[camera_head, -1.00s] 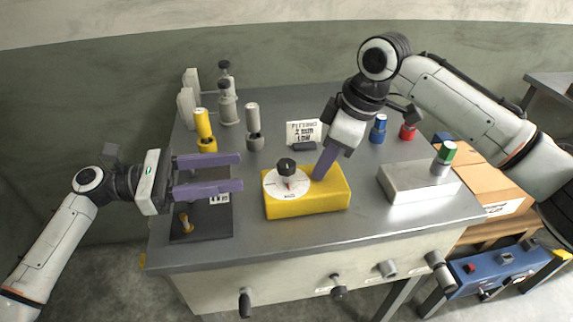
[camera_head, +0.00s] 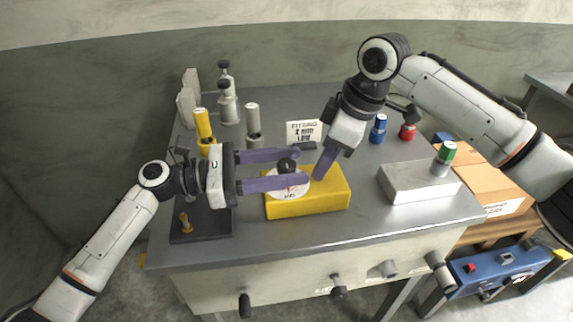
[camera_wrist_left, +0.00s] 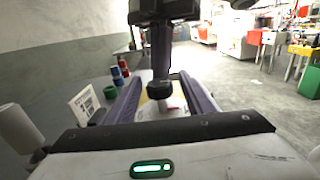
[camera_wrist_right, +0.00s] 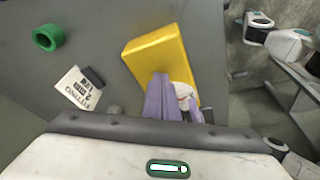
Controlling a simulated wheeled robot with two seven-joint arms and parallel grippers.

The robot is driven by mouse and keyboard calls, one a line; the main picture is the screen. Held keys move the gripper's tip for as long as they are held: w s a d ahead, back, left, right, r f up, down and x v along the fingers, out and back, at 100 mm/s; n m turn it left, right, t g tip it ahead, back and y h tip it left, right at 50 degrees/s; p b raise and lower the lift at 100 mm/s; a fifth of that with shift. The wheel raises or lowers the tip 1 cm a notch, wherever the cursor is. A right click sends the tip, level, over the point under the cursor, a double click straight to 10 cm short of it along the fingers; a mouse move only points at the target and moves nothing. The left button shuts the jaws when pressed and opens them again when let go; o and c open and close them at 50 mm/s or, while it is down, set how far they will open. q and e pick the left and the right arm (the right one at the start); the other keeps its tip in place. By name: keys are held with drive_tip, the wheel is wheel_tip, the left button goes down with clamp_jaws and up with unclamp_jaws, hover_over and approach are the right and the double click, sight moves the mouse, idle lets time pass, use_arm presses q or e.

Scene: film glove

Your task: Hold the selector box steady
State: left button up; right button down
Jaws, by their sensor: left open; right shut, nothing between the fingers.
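The selector box is a yellow block (camera_head: 322,203) on the grey bench, with a white dial and a black knob (camera_head: 287,165) on its left part. My left gripper (camera_head: 306,165) is open, with its purple fingers on either side of the knob; I cannot tell whether they touch it. The knob also shows between the fingers in the left wrist view (camera_wrist_left: 159,90). My right gripper (camera_head: 319,177) is shut and empty, its fingertips at the box's top, right of the dial. The box shows under it in the right wrist view (camera_wrist_right: 158,52). The near finger hides part of the dial.
A printed card (camera_head: 304,132) stands behind the box. A grey block with a green-topped cylinder (camera_head: 446,152) is at the right. Blue (camera_head: 379,129) and red (camera_head: 407,131) pieces stand behind it. A dark plate (camera_head: 190,228) lies at the left, near yellow and grey cylinders.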

use_arm(q)
drive_tip(key=shift+c, duration=0.5)
drive_tip(key=c, duration=1)
drive_tip(key=shift+o, duration=0.2)
drive_tip(key=shift+f, duration=0.1)
